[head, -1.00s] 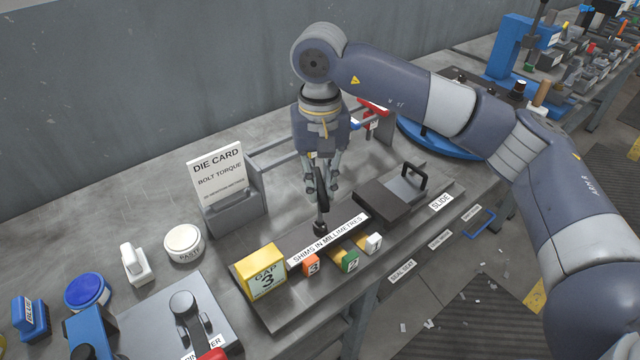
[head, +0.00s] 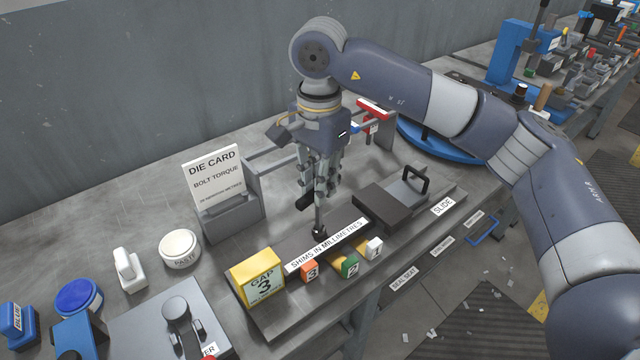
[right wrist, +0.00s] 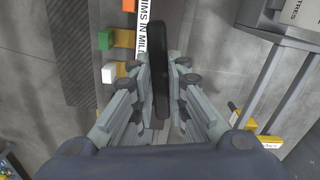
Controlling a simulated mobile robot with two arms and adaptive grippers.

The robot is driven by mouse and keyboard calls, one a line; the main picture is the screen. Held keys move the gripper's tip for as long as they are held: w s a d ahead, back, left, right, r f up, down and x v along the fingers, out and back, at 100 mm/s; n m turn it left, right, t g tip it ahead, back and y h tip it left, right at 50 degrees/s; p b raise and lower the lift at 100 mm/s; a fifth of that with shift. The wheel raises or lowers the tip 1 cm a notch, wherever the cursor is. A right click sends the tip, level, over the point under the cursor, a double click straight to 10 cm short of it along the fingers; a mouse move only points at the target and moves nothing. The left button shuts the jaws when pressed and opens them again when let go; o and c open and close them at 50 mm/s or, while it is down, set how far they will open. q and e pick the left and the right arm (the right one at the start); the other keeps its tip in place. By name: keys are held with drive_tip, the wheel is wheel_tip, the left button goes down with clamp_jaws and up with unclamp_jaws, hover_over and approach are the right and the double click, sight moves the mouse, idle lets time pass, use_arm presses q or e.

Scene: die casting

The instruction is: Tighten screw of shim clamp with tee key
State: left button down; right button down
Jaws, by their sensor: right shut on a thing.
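My right gripper (head: 319,192) is shut on the black handle of the tee key (head: 305,202). It stands above the shim clamp, pointing down. The key's grey shaft runs down to a dark round screw head (head: 319,234) behind the "SHIMS IN MILLIMETRES" strip; whether its tip is fully seated is too small to tell. In the right wrist view the black handle (right wrist: 159,75) lies lengthwise between the two fingers (right wrist: 160,95). The shim clamp's dark plate (head: 283,241) lies on the bench fixture. My left gripper is out of view.
A yellow "GAP 3" block (head: 257,277) and orange, green and white numbered shims (head: 346,267) sit in front. A die card holder (head: 233,217) stands behind left, a dark slide block (head: 391,207) to the right. A paste tub (head: 180,249) is farther left.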

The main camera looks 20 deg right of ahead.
drive_tip(key=shift+f, duration=0.15)
drive_tip(key=shift+d+m+b, duration=0.1)
drive_tip(key=shift+m+b, duration=0.2)
drive_tip(key=shift+m, duration=0.6)
drive_tip(key=shift+d+m, duration=0.2)
drive_tip(key=shift+m, duration=1)
drive_tip(key=shift+f+n+b, duration=0.1)
drive_tip(key=shift+n+b, duration=0.2)
drive_tip(key=shift+n, duration=0.2)
drive_tip(key=shift+d, duration=0.15)
drive_tip(key=shift+a+r+p, duration=0.2)
drive_tip(key=shift+r+p, duration=0.2)
drive_tip(key=shift+r, duration=0.25)
drive_tip(key=shift+a+r+p, duration=0.15)
drive_tip(key=shift+r+p, duration=0.25)
drive_tip(key=shift+r, duration=0.25)
drive_tip(key=shift+w+a+r+p, duration=0.1)
drive_tip(key=shift+a+r+p, duration=0.1)
drive_tip(key=shift+r+p, duration=0.3)
drive_tip(key=shift+r, duration=0.1)
